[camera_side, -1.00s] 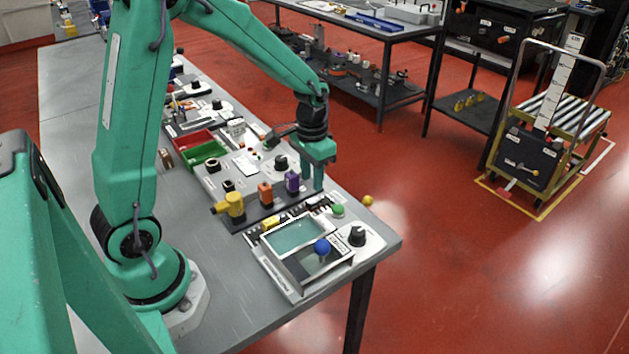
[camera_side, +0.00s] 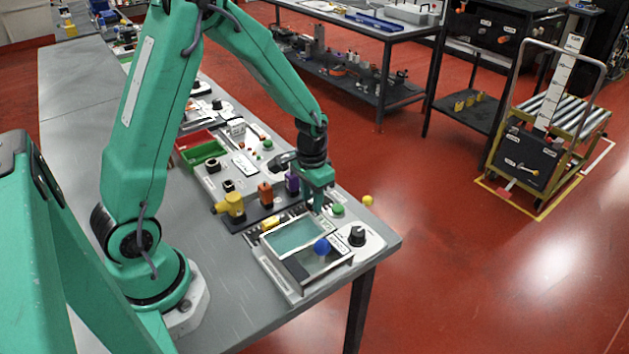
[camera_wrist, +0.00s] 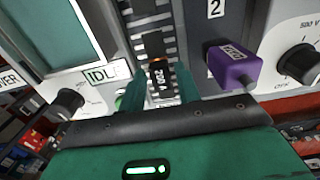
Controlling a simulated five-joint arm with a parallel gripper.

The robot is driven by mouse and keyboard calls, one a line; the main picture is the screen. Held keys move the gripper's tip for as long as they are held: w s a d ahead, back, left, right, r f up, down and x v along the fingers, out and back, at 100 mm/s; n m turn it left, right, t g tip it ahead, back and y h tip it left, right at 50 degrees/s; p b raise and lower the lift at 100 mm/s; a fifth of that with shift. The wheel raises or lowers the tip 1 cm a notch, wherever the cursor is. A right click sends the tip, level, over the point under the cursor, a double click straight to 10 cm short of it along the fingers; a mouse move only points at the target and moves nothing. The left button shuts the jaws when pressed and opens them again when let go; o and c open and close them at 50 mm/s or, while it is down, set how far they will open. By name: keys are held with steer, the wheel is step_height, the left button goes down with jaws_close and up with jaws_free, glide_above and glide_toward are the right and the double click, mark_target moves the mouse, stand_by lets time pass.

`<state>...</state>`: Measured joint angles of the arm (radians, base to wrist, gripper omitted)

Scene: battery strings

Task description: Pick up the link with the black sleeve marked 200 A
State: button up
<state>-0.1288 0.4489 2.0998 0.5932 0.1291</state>
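A link with a black sleeve (camera_wrist: 159,84) lies in the slotted rack in the wrist view; its white marking is turned and looks like 200 A. My gripper (camera_wrist: 159,80) has one finger on each side of this sleeve, with a narrow gap seeming to show on both sides. In the side view my gripper (camera_side: 318,206) is low over the right end of the rack and hides the link there. More dark links (camera_wrist: 150,18) sit further along the rack in the wrist view.
A purple handle (camera_wrist: 232,67) stands close to the right finger in the wrist view. A black knob (camera_wrist: 66,104) is at left. In the side view, a framed box (camera_side: 292,238), a blue ball knob (camera_side: 322,246) and a green button (camera_side: 338,210) are near my gripper.

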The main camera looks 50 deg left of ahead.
steer(key=shift+f, duration=0.15)
steer(key=shift+c, duration=0.4)
jaws_close()
steer(key=shift+r, duration=0.2)
steer(key=shift+r, duration=0.55)
steer(key=r, duration=0.3)
steer(key=shift+s+d, duration=0.1)
steer(key=shift+d, duration=0.2)
steer(key=s+d+r, duration=0.4)
steer(key=d+r, duration=0.2)
steer(key=d, duration=0.4)
steer(key=shift+s+r, duration=0.25)
steer(key=shift+r, duration=0.05)
